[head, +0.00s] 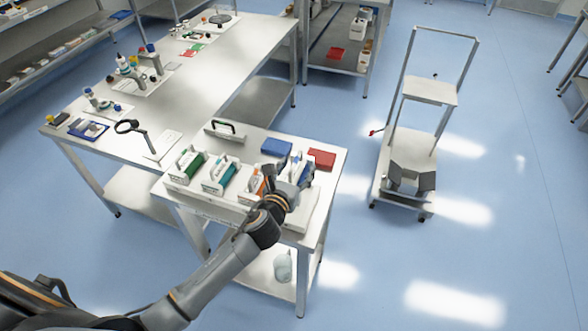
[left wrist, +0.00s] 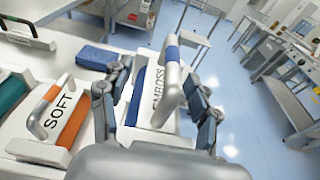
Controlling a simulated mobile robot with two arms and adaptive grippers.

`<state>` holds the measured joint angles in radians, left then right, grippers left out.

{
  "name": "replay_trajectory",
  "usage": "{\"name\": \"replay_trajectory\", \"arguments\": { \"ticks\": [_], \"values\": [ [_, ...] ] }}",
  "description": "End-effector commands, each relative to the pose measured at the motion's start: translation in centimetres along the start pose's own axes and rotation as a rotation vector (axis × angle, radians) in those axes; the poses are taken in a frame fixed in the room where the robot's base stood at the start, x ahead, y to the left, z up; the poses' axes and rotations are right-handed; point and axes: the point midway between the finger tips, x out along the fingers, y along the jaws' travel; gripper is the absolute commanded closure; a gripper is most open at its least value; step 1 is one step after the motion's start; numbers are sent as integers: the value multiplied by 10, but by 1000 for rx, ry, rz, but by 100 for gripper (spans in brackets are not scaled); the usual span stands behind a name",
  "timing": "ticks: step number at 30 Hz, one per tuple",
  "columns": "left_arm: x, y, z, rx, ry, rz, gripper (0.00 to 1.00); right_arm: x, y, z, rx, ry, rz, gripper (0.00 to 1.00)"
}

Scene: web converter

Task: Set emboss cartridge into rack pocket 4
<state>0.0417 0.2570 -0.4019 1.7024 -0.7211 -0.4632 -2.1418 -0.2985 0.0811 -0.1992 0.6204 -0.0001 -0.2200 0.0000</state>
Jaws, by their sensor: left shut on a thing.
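The emboss cartridge (left wrist: 157,95), a white body marked EMBOSS with a white handle and a blue roller, is between the fingers of my left gripper (left wrist: 160,76) in the left wrist view. My left gripper (head: 287,181) is shut on it at the right end of the white rack (head: 228,202) in the head view. The cartridge (head: 297,166) looks roughly upright there, partly covered by the gripper. Pocket 4 is hidden behind gripper and cartridge; I cannot tell whether the cartridge touches the rack. My right gripper is not in view.
Green (head: 188,164), teal (head: 219,174) and orange (head: 256,184) cartridges stand in the rack to the left; the orange one, marked SOFT, is closest. A blue box (head: 276,147) and a red box (head: 321,159) lie behind. A trolley (head: 408,160) stands right, with clear floor between.

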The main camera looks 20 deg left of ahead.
Motion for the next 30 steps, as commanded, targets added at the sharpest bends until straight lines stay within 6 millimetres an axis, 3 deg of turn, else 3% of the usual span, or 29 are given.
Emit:
{"name": "replay_trajectory", "arguments": {
  "ticks": [9,21,30],
  "values": [
    [-1,0,4,1,-4,-1,98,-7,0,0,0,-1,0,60],
    [7,0,-37,-1,-4,-1,98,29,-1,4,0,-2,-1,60],
    [10,0,-53,-1,-4,-1,98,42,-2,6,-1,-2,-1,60]
  ]
}}
